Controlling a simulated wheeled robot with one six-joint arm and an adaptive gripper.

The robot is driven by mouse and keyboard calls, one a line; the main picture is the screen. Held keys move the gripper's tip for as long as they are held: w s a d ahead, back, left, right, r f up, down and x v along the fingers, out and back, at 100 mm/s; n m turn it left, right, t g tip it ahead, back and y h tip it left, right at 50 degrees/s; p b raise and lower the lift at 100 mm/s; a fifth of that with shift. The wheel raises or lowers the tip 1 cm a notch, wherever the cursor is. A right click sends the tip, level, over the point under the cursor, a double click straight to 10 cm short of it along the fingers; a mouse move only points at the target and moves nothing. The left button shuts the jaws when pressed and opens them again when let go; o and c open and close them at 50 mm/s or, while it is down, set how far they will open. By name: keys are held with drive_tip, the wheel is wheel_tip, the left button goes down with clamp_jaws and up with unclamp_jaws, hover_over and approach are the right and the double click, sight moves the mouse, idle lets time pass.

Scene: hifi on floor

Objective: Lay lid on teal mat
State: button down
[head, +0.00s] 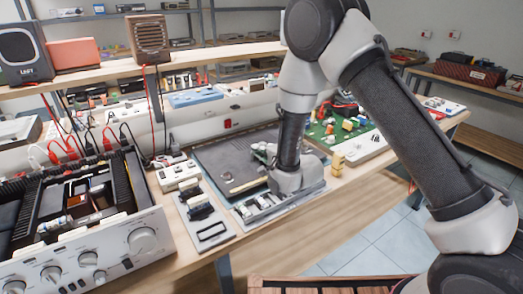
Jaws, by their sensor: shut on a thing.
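A dark grey flat panel (222,160), which looks like the lid, lies flat or nearly flat over the middle of the workbench. My gripper (262,153) is at the panel's right part, mostly hidden behind my wrist. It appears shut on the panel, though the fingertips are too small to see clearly.
An open silver amplifier (88,245) stands at the left front. Trays of small parts (204,218) lie in front of the panel. A green circuit board (335,130) lies to the right. A shelf with speakers (148,38) runs behind. Some bare wood (375,180) shows at right.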

drive_tip(key=c, duration=1.4)
unclamp_jaws()
drive_tip(key=shift+c, duration=0.2)
drive_tip(key=shift+f, duration=0.15)
